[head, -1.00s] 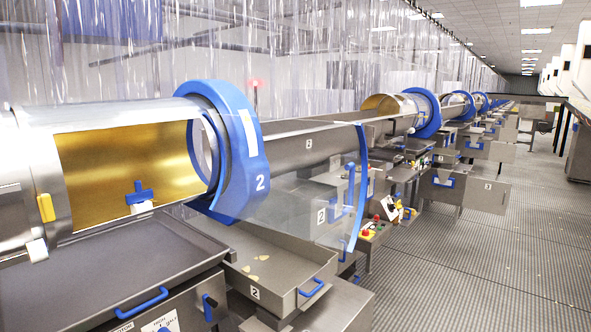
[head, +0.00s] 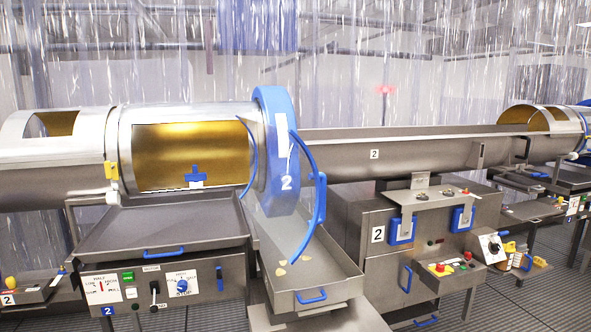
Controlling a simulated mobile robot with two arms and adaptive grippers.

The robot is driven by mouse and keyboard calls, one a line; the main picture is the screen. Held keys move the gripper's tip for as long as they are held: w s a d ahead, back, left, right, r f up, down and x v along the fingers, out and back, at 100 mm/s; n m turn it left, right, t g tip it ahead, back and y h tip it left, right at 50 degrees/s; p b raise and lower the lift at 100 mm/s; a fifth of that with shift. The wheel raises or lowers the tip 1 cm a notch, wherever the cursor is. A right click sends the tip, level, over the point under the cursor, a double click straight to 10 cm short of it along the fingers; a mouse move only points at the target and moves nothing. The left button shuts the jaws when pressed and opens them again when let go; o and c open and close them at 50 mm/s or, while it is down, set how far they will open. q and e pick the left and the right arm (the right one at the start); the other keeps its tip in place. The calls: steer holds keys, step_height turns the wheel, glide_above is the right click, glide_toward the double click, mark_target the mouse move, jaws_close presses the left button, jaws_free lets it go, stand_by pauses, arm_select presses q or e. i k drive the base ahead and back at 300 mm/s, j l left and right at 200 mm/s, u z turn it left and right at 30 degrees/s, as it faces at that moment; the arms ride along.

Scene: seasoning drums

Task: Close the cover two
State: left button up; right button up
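The seasoning drum (head: 190,116) lies level, with a gold-lined opening facing me. A thick blue ring (head: 284,140) marked 2 is at its right end. Cover two looks like a clear curved panel with a blue curved edge (head: 321,200). It stands out from the ring on the front right side, over the lower tray, and appears swung open. Its clear surface is hard to make out. A blue handle-like fitting (head: 196,174) is at the drum opening's lower edge. Neither of my grippers is in view.
A wide grey tray (head: 130,226) with a blue handle sits below the drum. A lower tray (head: 300,262) holds a few chips. A control panel (head: 160,286) is in front, and a cabinet (head: 350,225) marked 2 stands right. A long trough (head: 400,145) runs behind.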

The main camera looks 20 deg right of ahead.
mark_target(254, 128)
steer(key=l+u, duration=0.35)
steer(key=l, duration=2.15)
